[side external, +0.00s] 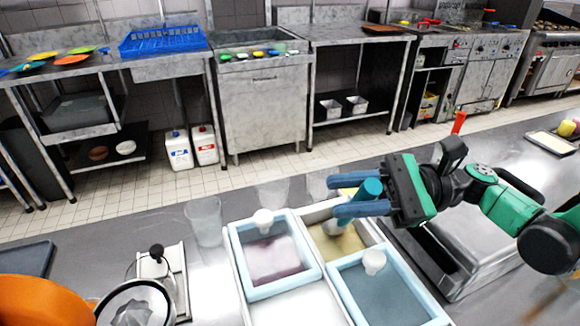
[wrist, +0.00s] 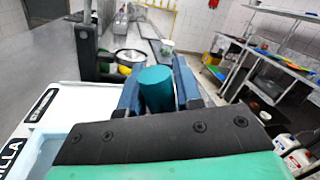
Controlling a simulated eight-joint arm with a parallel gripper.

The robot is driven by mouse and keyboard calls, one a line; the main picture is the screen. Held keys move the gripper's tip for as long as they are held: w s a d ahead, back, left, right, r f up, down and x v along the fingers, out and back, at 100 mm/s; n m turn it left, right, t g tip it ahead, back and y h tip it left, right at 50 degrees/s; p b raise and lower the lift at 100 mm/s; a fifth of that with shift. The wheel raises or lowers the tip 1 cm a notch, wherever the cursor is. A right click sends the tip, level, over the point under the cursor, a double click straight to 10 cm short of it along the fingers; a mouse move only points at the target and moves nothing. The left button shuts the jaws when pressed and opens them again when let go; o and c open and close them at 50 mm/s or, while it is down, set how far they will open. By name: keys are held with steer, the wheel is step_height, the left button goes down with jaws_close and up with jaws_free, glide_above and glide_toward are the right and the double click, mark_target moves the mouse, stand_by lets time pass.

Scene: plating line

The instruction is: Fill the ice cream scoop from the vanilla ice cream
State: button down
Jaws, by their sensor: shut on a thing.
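My gripper (side external: 335,196) is shut on the teal handle of the ice cream scoop (side external: 370,190). In the wrist view the handle (wrist: 157,90) stands between the two blue fingers of my gripper (wrist: 157,84). The scoop's metal head (side external: 331,228) hangs just below the fingers, at the left part of the open tub of pale yellow vanilla ice cream (side external: 351,243). I cannot tell whether the head touches the ice cream or holds any. A label ending in "ILLA" (wrist: 11,160) shows at the wrist view's lower left.
A light-blue-framed tub with pinkish contents (side external: 270,288) is left of the vanilla, and a grey-blue one (side external: 352,298) is in front. Each has a white knob on top. Clear cups (side external: 203,222) stand behind. An orange bowl (side external: 38,302) is at far left.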

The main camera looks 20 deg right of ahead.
step_height(320, 180, up, 9)
stand_by(1.0)
stand_by(0.3)
